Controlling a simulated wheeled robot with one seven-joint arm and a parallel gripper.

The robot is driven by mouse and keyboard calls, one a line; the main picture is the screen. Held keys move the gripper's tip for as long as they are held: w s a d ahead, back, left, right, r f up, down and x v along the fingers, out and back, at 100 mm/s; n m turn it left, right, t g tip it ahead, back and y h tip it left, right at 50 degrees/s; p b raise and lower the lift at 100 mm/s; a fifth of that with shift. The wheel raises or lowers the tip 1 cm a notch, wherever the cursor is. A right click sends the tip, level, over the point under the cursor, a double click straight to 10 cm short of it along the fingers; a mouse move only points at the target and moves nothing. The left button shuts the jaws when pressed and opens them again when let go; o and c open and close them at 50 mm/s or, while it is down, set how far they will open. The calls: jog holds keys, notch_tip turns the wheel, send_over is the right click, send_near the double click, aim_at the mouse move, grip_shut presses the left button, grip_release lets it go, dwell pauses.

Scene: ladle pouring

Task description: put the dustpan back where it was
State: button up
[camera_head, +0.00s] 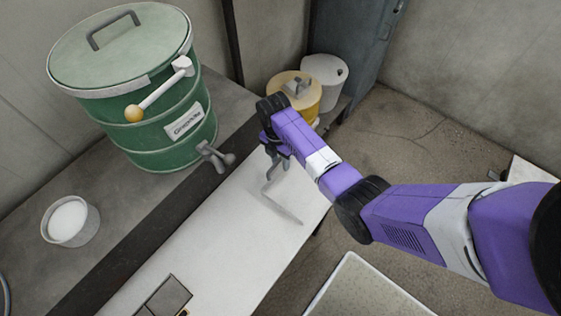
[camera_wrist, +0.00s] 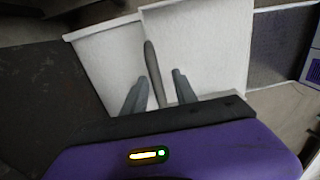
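A grey bent object (camera_head: 281,208), which looks like the dustpan, is on or just above the white tabletop (camera_head: 215,235) in the head view. Its low, thin shape blends with the table, so I cannot tell whether it touches the surface. My gripper (camera_head: 276,158) is just above its upper end, pointing down. In the wrist view a grey handle (camera_wrist: 154,70) stretches away from between the two fingers of my gripper (camera_wrist: 158,82). The fingers are apart, with a visible gap between the handle and the right finger. The palm hides the near end of the handle.
A green lidded drum (camera_head: 130,95) with a tap (camera_head: 215,157) stands at the back left. A white bowl (camera_head: 70,221) is left of it. Yellow (camera_head: 297,100) and white (camera_head: 325,78) canisters stand behind my gripper. A dark box (camera_head: 163,299) lies at the table's near end.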

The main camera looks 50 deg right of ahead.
notch_tip(320, 180, up, 11)
jog(key=w, duration=0.1)
jog(key=shift+r, duration=0.15)
jog(key=a+f, duration=0.2)
jog(key=s+a+f+m+t, duration=0.1)
jog(key=a+f, duration=0.1)
jog(key=a+f+m+t, duration=0.1)
jog(key=a+f, duration=0.1)
jog(key=a, duration=0.1)
jog(key=shift+s, duration=0.25)
jog(key=s+a+f+m+t, duration=0.2)
jog(key=s+a+m+t, duration=0.5)
jog(key=s+a, duration=0.45)
jog(key=s+r+m+t, duration=0.3)
jog(key=s+r, duration=0.5)
jog(key=r, duration=0.5)
jog(key=s+r+m+t, duration=0.4)
jog(key=s+r+m, duration=0.2)
jog(key=r, duration=0.7)
jog(key=shift+v, duration=1.15)
jog(key=shift+a+f, duration=0.1)
